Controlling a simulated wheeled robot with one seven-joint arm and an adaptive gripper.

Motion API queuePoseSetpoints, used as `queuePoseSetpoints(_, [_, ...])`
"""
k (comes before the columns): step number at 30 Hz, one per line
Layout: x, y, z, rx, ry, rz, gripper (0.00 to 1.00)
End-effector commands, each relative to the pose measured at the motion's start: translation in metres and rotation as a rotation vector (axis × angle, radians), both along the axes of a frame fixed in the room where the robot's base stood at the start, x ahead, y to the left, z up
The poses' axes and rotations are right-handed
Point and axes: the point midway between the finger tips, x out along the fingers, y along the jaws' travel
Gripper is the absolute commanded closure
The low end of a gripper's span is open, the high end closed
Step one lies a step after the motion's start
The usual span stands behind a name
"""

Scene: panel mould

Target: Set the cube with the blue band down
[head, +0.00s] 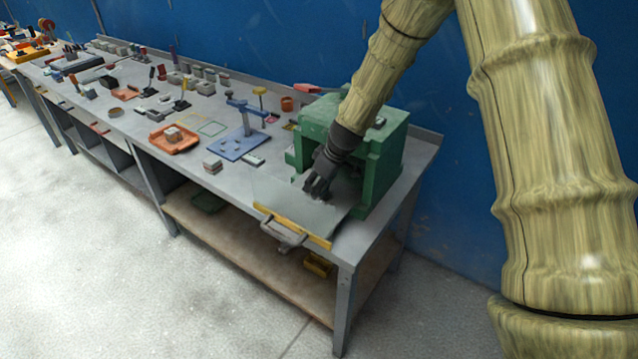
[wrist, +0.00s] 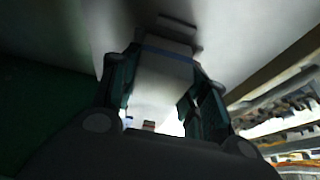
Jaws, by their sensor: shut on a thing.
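The cube with the blue band (wrist: 163,78) is a pale block between the two fingers in the wrist view. Its blue band runs across near its far end. My gripper (head: 318,188) is shut on it, low over a grey plate (head: 285,198) with a yellow front edge and a handle, in front of the green housing (head: 385,165). In the head view my dark fingers hide nearly all of the cube. I cannot tell whether the cube touches the plate.
A small banded block (head: 213,166) stands on the bench (head: 225,184) left of the plate. An orange tray (head: 188,145) holds another block. A blue clamp stand (head: 238,146) stands behind. Many small tools fill the bench's far left. Bare plate lies left of my gripper.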

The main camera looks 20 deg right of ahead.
Motion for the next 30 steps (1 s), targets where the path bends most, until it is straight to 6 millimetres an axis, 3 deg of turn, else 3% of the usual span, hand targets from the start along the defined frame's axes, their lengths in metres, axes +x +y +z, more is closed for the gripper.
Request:
queuePoseSetpoints(11, [-0.0023,-0.0004,-0.0082,-0.001,0.006,0.001,0.87])
queuePoseSetpoints(12, [-0.0024,-0.0004,-0.0078,-0.001,0.006,0.001,0.52])
queuePoseSetpoints(15, [-0.0024,-0.0004,-0.0073,-0.001,0.006,0.001,0.34])
queuePoseSetpoints(30, [-0.0032,-0.0019,0.0013,-0.001,0.002,0.001,0.34])
